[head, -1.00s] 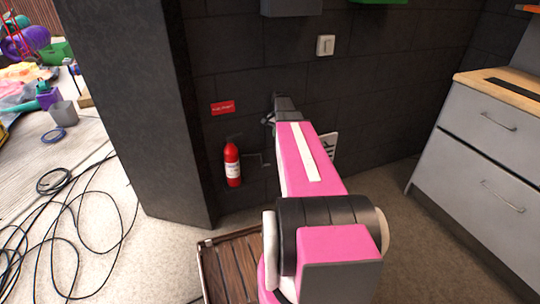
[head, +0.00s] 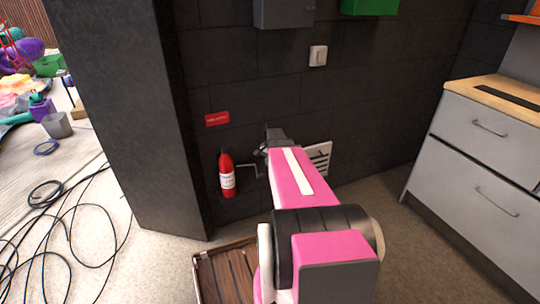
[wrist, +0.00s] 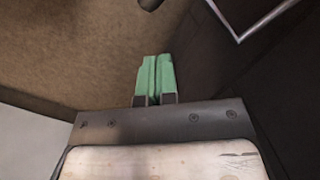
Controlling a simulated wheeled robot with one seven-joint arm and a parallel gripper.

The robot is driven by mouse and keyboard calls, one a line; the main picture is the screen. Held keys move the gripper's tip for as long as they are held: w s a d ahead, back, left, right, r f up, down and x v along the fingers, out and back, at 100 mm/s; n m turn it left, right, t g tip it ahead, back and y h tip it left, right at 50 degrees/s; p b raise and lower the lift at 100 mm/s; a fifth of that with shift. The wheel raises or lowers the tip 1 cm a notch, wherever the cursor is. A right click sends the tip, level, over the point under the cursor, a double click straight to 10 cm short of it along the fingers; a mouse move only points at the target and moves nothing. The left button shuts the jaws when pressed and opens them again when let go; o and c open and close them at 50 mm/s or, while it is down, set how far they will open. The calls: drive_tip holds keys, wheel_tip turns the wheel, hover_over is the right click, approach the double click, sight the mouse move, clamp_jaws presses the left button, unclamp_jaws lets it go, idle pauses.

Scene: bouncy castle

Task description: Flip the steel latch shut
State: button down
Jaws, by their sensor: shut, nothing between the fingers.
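A thin bent steel bar (head: 247,170) stands out from the dark wall, just right of the red fire extinguisher. It also shows as a pale metal bar at the top right of the wrist view (wrist: 262,22). It may be the latch; I cannot tell for sure. My gripper (head: 268,150) is at the far end of the pink arm, close to the bar and slightly above it in the head view. In the wrist view its green fingers (wrist: 154,78) are together with nothing between them, apart from the bar.
The fire extinguisher (head: 227,175) is on the wall left of my gripper. A white vent (head: 318,158) is partly behind my arm. A grey box (head: 283,12) and a switch (head: 318,56) are above. Drawers (head: 490,150) stand right; a wooden crate (head: 225,272) is below.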

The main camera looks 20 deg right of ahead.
sight(263, 176)
drive_tip(key=shift+s+a+f, duration=0.35)
drive_tip(key=shift+s+a, duration=0.2)
drive_tip(key=shift+a, duration=0.1)
drive_tip(key=shift+s+a+f, duration=0.35)
drive_tip(key=shift+s+a, duration=0.15)
drive_tip(key=shift+a, duration=0.15)
drive_tip(key=shift+s+a, duration=0.1)
drive_tip(key=shift+s+a+m, duration=1.15)
drive_tip(key=shift+m, duration=0.05)
drive_tip(key=shift+s+a+m+t, duration=0.3)
drive_tip(key=shift+a+m, duration=1.65)
drive_tip(key=shift+a, duration=1.05)
drive_tip(key=shift+s+a+m+t, duration=0.15)
drive_tip(key=shift+a+m+t, duration=0.3)
drive_tip(key=shift+a+m, duration=2)
drive_tip(key=shift+s+a+m+t, duration=0.3)
drive_tip(key=shift+a+m, duration=1.1)
drive_tip(key=shift+a, duration=2.1)
